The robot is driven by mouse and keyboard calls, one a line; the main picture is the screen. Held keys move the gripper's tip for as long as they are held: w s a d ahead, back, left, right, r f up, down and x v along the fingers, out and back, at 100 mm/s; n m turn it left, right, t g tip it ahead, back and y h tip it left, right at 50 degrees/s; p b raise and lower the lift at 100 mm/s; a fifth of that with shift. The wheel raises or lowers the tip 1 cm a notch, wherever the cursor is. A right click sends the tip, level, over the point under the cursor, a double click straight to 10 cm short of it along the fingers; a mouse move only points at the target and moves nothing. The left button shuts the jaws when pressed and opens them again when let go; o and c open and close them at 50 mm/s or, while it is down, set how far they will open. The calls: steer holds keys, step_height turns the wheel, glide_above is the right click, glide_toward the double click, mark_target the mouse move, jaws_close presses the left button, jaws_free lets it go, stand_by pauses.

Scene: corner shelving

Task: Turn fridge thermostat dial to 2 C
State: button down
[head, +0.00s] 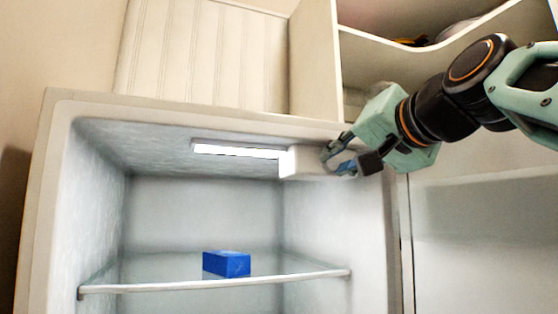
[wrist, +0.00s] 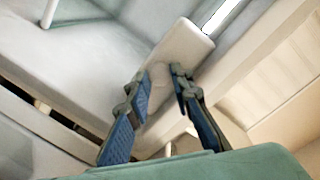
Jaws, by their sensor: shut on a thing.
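The white thermostat housing (head: 302,162) hangs under the fridge ceiling at the upper right of the opening, beside the light strip. It also shows in the wrist view (wrist: 185,48), beyond the fingers. My gripper (head: 338,158) reaches in from the right and is at the housing's near face. In the wrist view my gripper's (wrist: 161,82) two blue-padded fingers stand on either side of the pale thermostat dial at that face, shut on it. The dial is mostly hidden between the fingertips. No scale, marks or set temperature can be read.
The fridge light strip (head: 238,151) is lit on the ceiling. A blue box (head: 226,263) sits on the glass shelf (head: 130,288) below. The fridge's right side wall (head: 345,215) is near my gripper. Open shelving (head: 380,60) stands above right. The space above the shelf is largely free.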

steer(key=m, duration=0.3)
steer(key=shift+d+m+p, duration=0.1)
steer(key=shift+m+p, duration=0.2)
steer(key=shift+p, duration=0.1)
steer(key=m+p, duration=0.1)
steer(key=m, duration=0.3)
steer(key=shift+y, duration=0.4)
steer(key=m+p, duration=0.1)
steer(key=m, duration=0.2)
steer(key=shift+m, duration=0.3)
steer(key=shift+d+f+m+y+p, duration=0.1)
steer(key=shift+m+y+p, duration=0.3)
steer(key=shift+m, duration=1.3)
steer(key=c, duration=1.7)
jaws_free()
